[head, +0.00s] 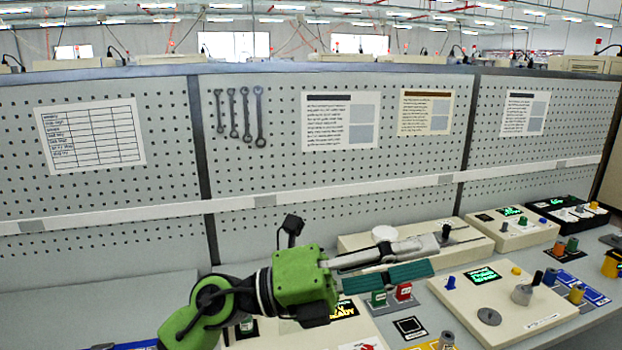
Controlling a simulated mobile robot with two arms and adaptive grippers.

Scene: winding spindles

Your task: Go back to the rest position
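My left gripper (428,257) reaches in from the lower left on a green arm and points right. The gripper is over the workbench, in front of a beige machine box (495,236) with a dark upright peg (446,232). It hides part of the machine and small parts behind and below it. My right gripper is not in view.
A second beige machine panel (548,312) with a green display stands at the lower right. Small green and red blocks (403,291) are just below the fingers. A grey pegboard (330,205) with wrenches (247,117) backs the bench. The bench at left (90,308) is mostly clear.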

